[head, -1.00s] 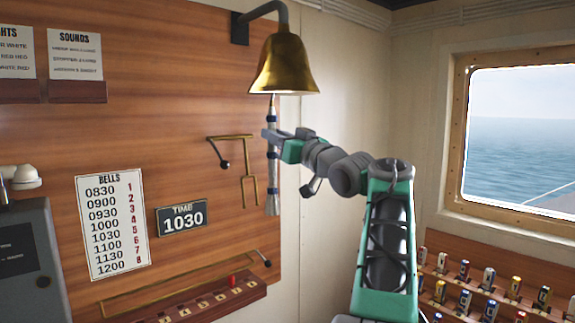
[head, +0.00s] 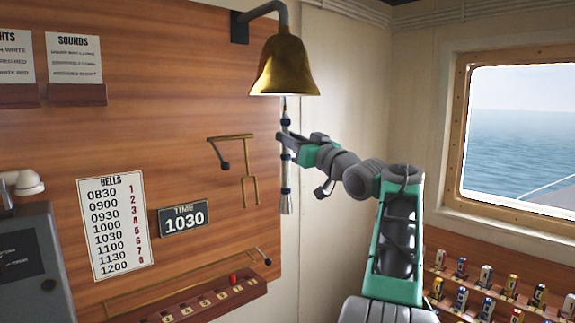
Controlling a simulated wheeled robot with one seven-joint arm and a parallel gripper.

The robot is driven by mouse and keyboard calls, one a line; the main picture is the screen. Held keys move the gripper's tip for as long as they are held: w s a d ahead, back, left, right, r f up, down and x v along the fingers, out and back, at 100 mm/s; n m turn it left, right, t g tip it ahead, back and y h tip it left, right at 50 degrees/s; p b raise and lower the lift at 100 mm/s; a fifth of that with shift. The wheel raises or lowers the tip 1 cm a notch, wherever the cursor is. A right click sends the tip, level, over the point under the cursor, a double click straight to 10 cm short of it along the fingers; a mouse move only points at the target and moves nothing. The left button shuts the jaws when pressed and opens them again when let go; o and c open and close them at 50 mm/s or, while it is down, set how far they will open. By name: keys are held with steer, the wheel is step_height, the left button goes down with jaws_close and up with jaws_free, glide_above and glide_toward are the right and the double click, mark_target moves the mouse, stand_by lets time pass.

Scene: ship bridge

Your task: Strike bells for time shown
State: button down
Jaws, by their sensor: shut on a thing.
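The brass bell (head: 285,65) hangs mouth down from a dark bracket on the wood panel. A pale rope with dark bands (head: 286,201) hangs below its mouth, near upright. My gripper (head: 287,142) is shut on the upper part of the rope, a little below the bell. The clapper inside the bell is hidden. The time plate (head: 184,219) reads 1030. The bells chart (head: 113,228) lists times from 0830 to 1200 with red numbers 1 to 8; 1030 lines up with 5.
A brass forked bracket (head: 247,170) is on the panel left of the rope. Below is a wooden ledge (head: 190,303) with a red peg (head: 233,279). Racks of small coloured cylinders (head: 485,275) stand under the window at right. Open air surrounds the rope's lower end.

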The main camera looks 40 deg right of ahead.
steer(key=shift+r, duration=0.1)
steer(key=a+b, duration=0.5)
steer(key=a, duration=0.2)
steer(key=d+p, duration=0.5)
steer(key=d, duration=0.2)
stand_by(0.4)
steer(key=c, duration=1.2)
jaws_free()
steer(key=shift+o, duration=0.2)
steer(key=shift+f, duration=0.2)
